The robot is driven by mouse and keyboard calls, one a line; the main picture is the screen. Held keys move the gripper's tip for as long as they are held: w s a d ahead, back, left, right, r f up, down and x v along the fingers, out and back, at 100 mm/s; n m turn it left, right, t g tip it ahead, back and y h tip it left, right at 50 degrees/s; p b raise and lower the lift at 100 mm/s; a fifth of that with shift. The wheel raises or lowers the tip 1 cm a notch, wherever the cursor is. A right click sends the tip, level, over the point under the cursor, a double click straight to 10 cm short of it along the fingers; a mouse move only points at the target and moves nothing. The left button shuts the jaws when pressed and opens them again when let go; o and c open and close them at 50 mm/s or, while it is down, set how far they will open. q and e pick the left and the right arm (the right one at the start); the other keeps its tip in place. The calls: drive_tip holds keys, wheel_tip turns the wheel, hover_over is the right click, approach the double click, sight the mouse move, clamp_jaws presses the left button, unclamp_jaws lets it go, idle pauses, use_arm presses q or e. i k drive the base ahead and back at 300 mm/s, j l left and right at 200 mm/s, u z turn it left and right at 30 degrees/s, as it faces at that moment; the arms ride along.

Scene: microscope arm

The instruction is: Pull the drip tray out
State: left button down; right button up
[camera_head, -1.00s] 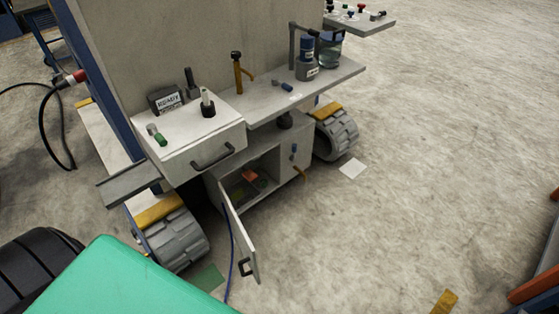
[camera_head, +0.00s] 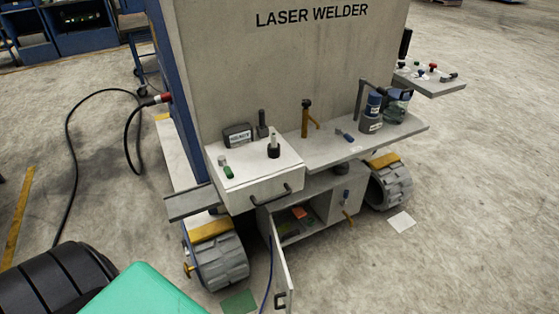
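No part is clearly marked as the drip tray. A flat grey tray-like plate (camera_head: 190,204) juts out to the left, low beside the white drawer box (camera_head: 262,185) on the laser welder (camera_head: 290,75). The drawer box has a dark handle (camera_head: 287,194) on its front and looks shut. Below it, an open cabinet (camera_head: 320,222) holds a few small items, one of them orange (camera_head: 300,212). Its door (camera_head: 280,270) hangs open toward me. Neither of my grippers is in view.
A shelf (camera_head: 350,148) to the right carries bottles and small parts. Grey wheels (camera_head: 222,262) and (camera_head: 388,188) flank the cabinet. A black cable (camera_head: 72,170) lies on the floor at left. A green sheet (camera_head: 238,302) lies by the near wheel. The floor at right is mostly clear.

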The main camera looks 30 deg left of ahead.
sight(288, 228)
drive_tip(key=u, duration=0.35)
drive_tip(key=k+u, duration=0.15)
drive_tip(key=u, duration=0.15)
drive_tip(key=k+u, duration=0.1)
drive_tip(key=u, duration=0.25)
